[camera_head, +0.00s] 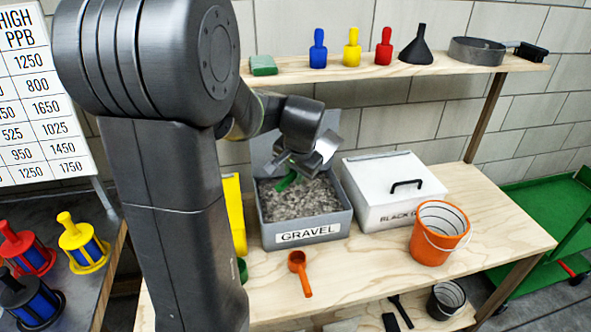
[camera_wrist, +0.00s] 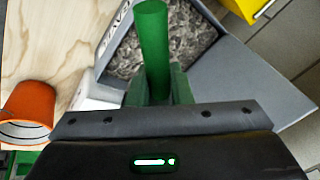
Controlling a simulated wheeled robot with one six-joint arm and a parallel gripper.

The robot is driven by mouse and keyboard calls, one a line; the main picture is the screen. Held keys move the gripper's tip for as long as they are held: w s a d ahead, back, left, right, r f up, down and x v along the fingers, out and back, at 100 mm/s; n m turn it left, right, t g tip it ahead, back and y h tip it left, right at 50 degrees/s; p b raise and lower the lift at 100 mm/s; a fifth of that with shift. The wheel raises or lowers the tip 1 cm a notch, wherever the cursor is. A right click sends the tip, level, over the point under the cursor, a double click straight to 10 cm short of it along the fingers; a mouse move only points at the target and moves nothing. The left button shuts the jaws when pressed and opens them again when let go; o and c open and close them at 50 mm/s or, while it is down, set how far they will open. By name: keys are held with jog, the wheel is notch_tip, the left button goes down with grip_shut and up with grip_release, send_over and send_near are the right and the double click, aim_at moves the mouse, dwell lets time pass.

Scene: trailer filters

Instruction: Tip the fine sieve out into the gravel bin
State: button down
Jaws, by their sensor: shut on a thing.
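The gravel bin (camera_head: 298,236) is a grey box labelled GRAVEL on the table, with its lid raised behind it and grey gravel inside. My gripper (camera_head: 310,163) is over the bin, shut on a green-handled tool (camera_head: 287,181). In the wrist view the green handle (camera_wrist: 153,45) sticks out across the gravel; the tool's other end is hidden, so I cannot tell what it is. A round grey pan-like sieve (camera_head: 477,51) with a black handle lies at the right end of the shelf; its mesh cannot be made out.
A white lidded bin (camera_head: 385,195) stands right of the gravel bin, and an orange bucket (camera_head: 438,232) in front of it. An orange scoop (camera_head: 300,272) lies at the front. Bottles and a black funnel (camera_head: 416,50) stand on the shelf. A yellow thing (camera_head: 233,210) is close on the left.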

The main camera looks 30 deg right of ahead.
jog(key=shift+w+a+r+g+h+p, duration=0.1)
jog(key=shift+w+r+g+h+p, duration=0.15)
jog(key=shift+r+g+p, duration=0.35)
jog(key=shift+w+a+r+g+h+p, duration=0.1)
jog(key=shift+r+g+h+p, duration=0.25)
jog(key=shift+p, duration=0.45)
jog(key=shift+w+a+r+n+g+h+p, duration=0.25)
jog(key=shift+w+a+r+g+h+p, duration=0.25)
jog(key=shift+g, duration=0.65)
jog(key=shift+w+a+r+n+g+h+p, duration=0.15)
jog(key=shift+w+a+r+n+g+h, duration=0.1)
jog(key=shift+w+r+g+h, duration=0.65)
jog(key=shift+s+f, duration=0.15)
jog(key=shift+f, duration=0.15)
notch_tip(320, 180, up, 4)
jog(key=m+t+y+b, duration=0.1)
jog(key=t+y+b, duration=0.2)
jog(key=t+b, duration=0.2)
jog(key=m+t+y+b, duration=0.1)
jog(key=t+y+b, duration=0.2)
jog(key=t+b, duration=0.3)
jog(key=m+t+y+b, duration=0.1)
jog(key=t+y+b, duration=0.2)
jog(key=t+b, duration=0.2)
jog(key=shift+t+b, duration=0.4)
jog(key=shift+b, duration=0.25)
